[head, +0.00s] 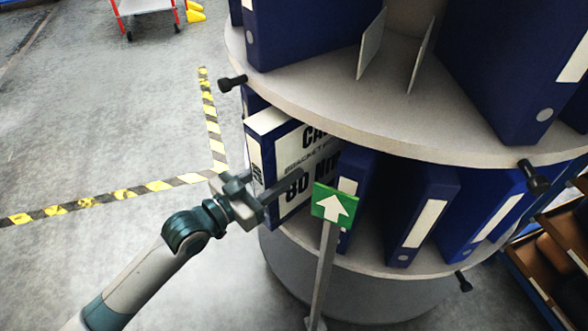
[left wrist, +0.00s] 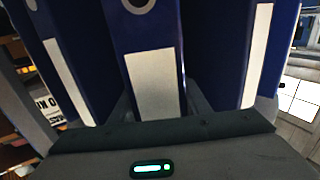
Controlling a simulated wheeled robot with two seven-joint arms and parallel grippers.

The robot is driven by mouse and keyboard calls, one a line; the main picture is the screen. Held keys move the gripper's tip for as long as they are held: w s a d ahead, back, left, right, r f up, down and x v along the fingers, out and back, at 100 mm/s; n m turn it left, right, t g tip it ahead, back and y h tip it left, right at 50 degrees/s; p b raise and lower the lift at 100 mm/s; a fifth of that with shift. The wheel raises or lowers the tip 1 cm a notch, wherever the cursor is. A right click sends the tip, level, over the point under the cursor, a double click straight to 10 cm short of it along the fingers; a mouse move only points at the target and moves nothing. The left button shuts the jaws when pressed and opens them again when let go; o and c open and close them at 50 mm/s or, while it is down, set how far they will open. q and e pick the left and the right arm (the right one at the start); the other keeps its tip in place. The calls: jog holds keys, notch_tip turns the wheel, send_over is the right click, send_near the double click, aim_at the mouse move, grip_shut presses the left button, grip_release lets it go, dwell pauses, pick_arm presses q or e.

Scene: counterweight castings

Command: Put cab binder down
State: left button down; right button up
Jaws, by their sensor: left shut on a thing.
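In the left wrist view, a blue binder spine with a blank white label (left wrist: 154,85) sits between the fingers. My right gripper is not in view.
The lower shelf (head: 375,266) holds several blue binders right of the cab binder. The upper shelf (head: 330,108) overhangs it, with black knobs at its rim. A green arrow sign (head: 333,204) on a post stands in front. Crates (head: 545,262) are at right.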

pick_arm(q)
jog(key=x, duration=0.3)
jog(key=shift+w+d+r, duration=0.2)
jog(key=shift+w, duration=0.1)
jog(key=shift+w+d, duration=0.1)
jog(key=shift+d, duration=0.05)
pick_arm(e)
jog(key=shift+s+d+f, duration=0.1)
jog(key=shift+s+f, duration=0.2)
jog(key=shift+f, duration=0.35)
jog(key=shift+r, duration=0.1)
pick_arm(q)
jog(key=shift+f, duration=0.65)
notch_tip(320, 180, down, 2)
jog(key=shift+f, duration=0.15)
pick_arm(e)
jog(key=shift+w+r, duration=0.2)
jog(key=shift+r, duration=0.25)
pick_arm(q)
jog(key=shift+f, duration=0.1)
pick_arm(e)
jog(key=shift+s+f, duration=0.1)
